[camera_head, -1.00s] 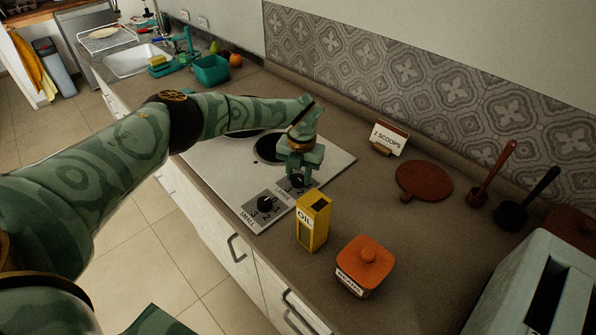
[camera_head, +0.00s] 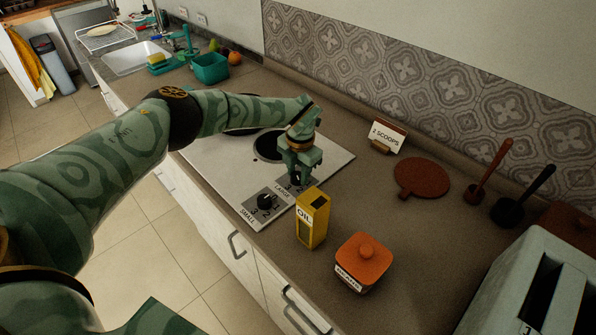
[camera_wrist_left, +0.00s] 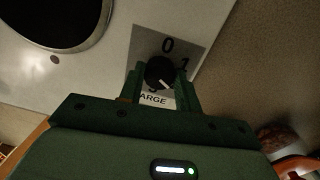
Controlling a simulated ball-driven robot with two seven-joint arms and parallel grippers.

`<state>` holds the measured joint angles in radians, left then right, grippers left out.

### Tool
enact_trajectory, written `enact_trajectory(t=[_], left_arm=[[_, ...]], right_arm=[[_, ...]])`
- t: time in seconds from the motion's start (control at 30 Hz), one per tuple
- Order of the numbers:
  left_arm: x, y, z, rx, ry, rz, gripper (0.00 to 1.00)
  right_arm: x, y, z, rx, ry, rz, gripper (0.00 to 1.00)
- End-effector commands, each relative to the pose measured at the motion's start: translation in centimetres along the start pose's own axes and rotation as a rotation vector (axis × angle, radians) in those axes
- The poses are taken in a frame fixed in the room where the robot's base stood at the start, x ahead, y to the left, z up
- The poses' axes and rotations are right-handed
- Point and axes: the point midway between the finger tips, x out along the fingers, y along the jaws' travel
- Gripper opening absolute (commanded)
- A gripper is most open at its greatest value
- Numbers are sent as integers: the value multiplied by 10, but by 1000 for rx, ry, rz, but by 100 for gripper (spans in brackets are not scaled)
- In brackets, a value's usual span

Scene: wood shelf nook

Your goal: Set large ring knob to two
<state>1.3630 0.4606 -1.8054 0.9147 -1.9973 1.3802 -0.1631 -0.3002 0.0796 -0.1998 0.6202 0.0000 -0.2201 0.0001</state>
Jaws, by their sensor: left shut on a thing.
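The stove's large ring knob (camera_wrist_left: 160,72) is a black round knob with a white pointer line, on a grey plate marked LARGE. In the left wrist view its 0 and 1 show clearly, the lower marks are partly covered by the fingers, and the pointer slants to the lower right, past the 1. My left gripper (camera_wrist_left: 163,88) is shut on this knob, one finger on each side. In the head view the left gripper (camera_head: 299,176) reaches down over the stove's front right corner and largely hides the knob. My right gripper is not in view.
The small ring knob (camera_head: 265,201) sits on the stove (camera_head: 225,170) to the left. A yellow oil box (camera_head: 312,220) stands close in front of my gripper, with an orange-lidded jar (camera_head: 364,262) to its right.

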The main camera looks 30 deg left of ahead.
Motion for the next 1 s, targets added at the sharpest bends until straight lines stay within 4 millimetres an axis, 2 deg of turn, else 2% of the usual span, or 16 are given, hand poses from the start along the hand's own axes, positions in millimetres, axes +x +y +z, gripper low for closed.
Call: enact_trajectory(t=[0.17,0.2,0.27,0.3,0.57,0.67,0.77,1.0], left_arm=[[-1,1,1,-1,-4,2,10],[-1,1,1,-1,-4,2,36],[-1,1,1,-2,-3,2,53],[-1,1,1,-2,-3,2,55],[-1,0,0,-2,-1,1,55],[-9,1,0,-2,-2,1,55],[-28,1,1,-3,-5,2,55],[-93,1,1,-1,-6,2,55]], right_arm=[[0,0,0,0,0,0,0],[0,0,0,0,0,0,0],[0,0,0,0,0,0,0],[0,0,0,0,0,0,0],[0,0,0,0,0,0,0],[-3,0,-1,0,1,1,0],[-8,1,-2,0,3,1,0],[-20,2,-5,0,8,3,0]])
